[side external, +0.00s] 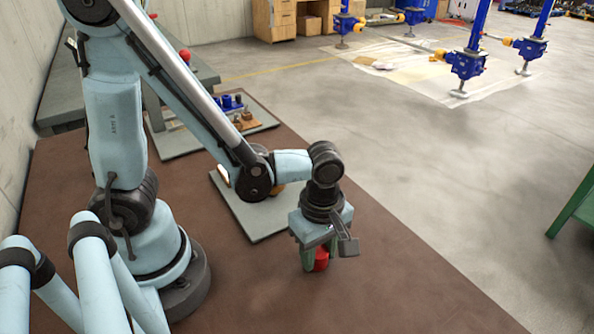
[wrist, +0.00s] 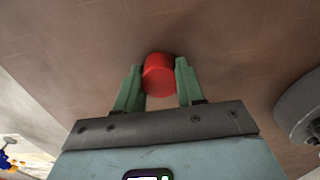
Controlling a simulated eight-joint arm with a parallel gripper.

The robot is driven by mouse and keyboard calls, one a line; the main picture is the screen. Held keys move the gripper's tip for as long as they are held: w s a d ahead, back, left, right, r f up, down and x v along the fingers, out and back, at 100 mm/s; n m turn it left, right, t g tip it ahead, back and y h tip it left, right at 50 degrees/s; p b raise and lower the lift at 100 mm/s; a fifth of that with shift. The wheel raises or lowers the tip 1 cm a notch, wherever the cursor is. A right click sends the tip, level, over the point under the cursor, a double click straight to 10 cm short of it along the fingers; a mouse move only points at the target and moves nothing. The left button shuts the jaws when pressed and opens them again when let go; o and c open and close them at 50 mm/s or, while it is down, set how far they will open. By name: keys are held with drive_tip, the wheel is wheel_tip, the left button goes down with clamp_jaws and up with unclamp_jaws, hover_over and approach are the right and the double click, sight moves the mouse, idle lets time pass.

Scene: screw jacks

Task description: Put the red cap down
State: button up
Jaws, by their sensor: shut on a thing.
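The red cap (side external: 321,261) is a short red cylinder low over the brown work surface (side external: 375,275), at the front right of the arm. My gripper (side external: 314,262) points down and is shut on it. In the wrist view the red cap (wrist: 158,75) sits between the two green fingers of my gripper (wrist: 159,84). In the side external view a finger and the wrist bracket partly cover the cap. I cannot tell whether its underside touches the surface.
A grey plate (side external: 262,218) lies behind my gripper. Another plate (side external: 180,143) with blue and brown parts stands farther back. Blue screw jacks (side external: 466,64) stand on the floor beyond. The brown surface around the cap is clear, and its right edge is near.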

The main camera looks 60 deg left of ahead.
sight(318, 250)
drive_tip(key=shift+f, duration=0.15)
drive_tip(key=o, duration=1.1)
drive_tip(key=shift+r, duration=6.1)
drive_tip(key=w+a+m+t, duration=0.1)
drive_tip(key=a+m+t, duration=0.2)
drive_tip(key=m, duration=0.6)
drive_tip(key=w+a+r+m+t, duration=0.1)
drive_tip(key=w+a+m+t, duration=0.1)
drive_tip(key=a+m+t, duration=0.2)
drive_tip(key=a+m, duration=0.3)
drive_tip(key=m, duration=0.2)
drive_tip(key=shift+w+r, duration=0.25)
